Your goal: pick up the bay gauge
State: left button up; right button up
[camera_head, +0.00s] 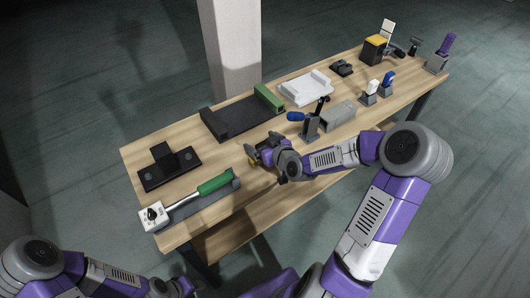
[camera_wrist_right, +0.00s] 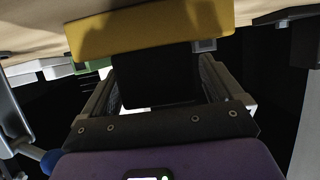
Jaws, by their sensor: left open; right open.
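A yellow bar with a black stem, which I take to be the bay gauge, shows close up in the right wrist view (camera_wrist_right: 150,30). In the head view only a small yellow part of it (camera_head: 250,161) shows beside my right gripper. My right gripper (camera_head: 264,152) is open, low over the front middle of the bench. In the wrist view the black stem lies between its two fingers, with gaps visible at the sides; I see no grip on it. My left gripper (camera_head: 184,288) is at the bottom edge, away from the bench, its fingers hardly visible.
The wooden bench (camera_head: 138,150) holds a green-handled torque wrench (camera_head: 190,198), a black fixture (camera_head: 168,166), a black tray with a green end (camera_head: 240,115), a blue-handled tool in a stand (camera_head: 310,125) and a grey block (camera_head: 338,115). A pale pillar (camera_head: 232,45) stands behind.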

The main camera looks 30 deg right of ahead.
jog(key=c, duration=1.2)
jog(key=shift+c, duration=0.2)
jog(key=shift+r, duration=0.1)
